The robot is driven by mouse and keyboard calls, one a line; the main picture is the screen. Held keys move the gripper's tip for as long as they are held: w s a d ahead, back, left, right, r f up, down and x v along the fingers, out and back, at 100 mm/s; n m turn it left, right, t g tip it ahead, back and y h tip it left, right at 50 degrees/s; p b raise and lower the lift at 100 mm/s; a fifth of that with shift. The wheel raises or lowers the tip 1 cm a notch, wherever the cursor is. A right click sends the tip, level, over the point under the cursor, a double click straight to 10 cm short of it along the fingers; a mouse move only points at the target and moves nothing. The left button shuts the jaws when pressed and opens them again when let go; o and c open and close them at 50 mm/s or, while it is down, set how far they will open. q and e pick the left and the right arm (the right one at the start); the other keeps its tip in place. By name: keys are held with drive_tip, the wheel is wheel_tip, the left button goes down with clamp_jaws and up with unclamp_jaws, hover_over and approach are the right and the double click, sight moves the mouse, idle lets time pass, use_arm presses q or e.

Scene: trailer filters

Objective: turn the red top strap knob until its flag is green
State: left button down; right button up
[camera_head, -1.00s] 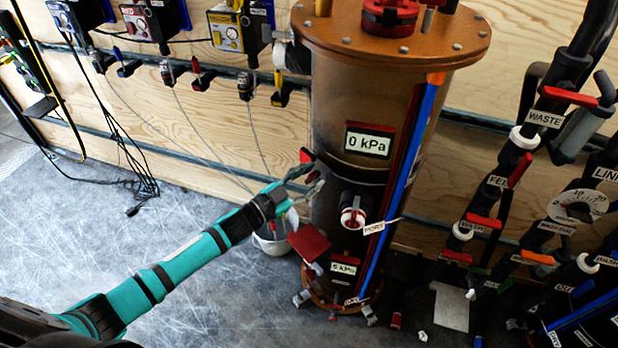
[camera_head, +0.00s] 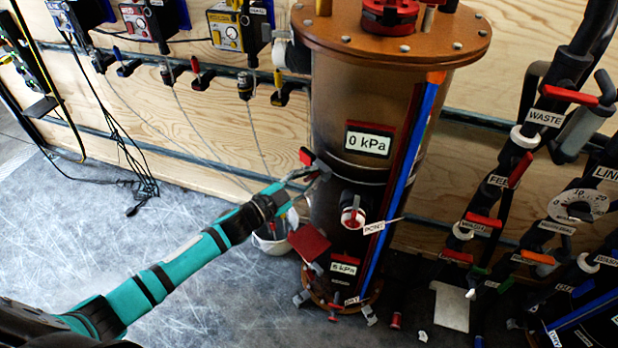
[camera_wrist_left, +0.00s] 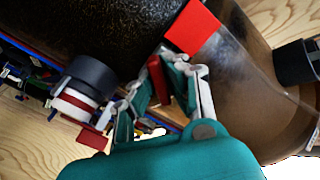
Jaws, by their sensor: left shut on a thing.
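The large brown filter cylinder (camera_head: 335,110) stands upright behind my left gripper (camera_head: 318,171). The top strap's small flag (camera_head: 306,156) is red and sits at the cylinder's left side, just above my fingertips. In the left wrist view the red square flag (camera_wrist_left: 192,28) lies just beyond the fingers. There my left gripper (camera_wrist_left: 165,82) is shut on the red strap knob (camera_wrist_left: 157,78), which shows between the finger pads. In the head view the fingers mostly hide the knob. My right gripper is not in view.
A white-and-red port valve (camera_head: 352,212) sticks out to the right of my gripper. A lower red plate (camera_head: 309,243) and a white bucket (camera_head: 272,240) are below. Labelled pipes and valves (camera_head: 520,165) crowd the right. The floor (camera_head: 90,240) at left is mostly clear.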

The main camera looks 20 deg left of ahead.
use_arm(q)
drive_tip(key=shift+m, duration=1.6)
drive_tip(key=c, duration=1.4)
unclamp_jaws()
drive_tip(key=shift+o, duration=0.2)
drive_tip(key=shift+s, duration=0.1)
drive_tip(key=v, duration=1.2)
